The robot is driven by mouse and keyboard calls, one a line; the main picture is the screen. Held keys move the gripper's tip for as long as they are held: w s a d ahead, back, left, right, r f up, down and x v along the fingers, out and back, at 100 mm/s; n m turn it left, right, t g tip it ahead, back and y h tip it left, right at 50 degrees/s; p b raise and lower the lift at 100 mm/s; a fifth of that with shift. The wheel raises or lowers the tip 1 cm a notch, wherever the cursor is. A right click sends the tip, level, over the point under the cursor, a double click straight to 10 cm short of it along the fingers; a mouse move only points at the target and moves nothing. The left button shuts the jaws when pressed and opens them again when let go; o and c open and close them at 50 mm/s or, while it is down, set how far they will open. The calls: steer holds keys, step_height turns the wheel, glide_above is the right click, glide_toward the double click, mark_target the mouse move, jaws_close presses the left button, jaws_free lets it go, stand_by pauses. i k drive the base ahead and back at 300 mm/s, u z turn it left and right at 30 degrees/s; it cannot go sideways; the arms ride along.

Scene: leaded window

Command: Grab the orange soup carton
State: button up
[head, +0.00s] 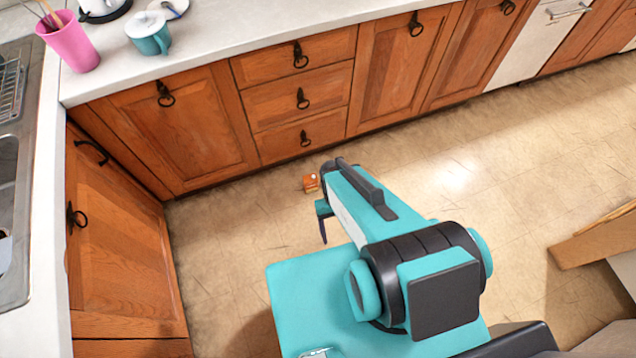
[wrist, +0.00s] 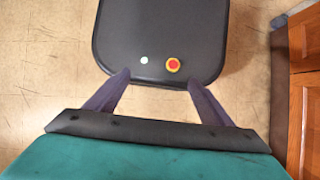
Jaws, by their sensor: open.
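The carton does not show in the wrist view, which looks down on the black top of my base and the floor.
Wooden drawers (head: 297,103) and cabinet doors line the back, with another cabinet (head: 120,235) at left. A pink cup (head: 69,41) and a teal lidded pot (head: 149,36) stand on the counter. A wooden piece (head: 595,240) juts in at right. Tiled floor (head: 500,160) is clear between.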

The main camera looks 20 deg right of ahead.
mark_target(310, 182)
steer(key=u, duration=0.05)
steer(key=k, duration=0.5)
steer(key=u, duration=0.6)
steer(key=k, duration=0.85)
steer(key=u, duration=0.85)
steer(key=i, duration=1.3)
steer(key=z, duration=0.1)
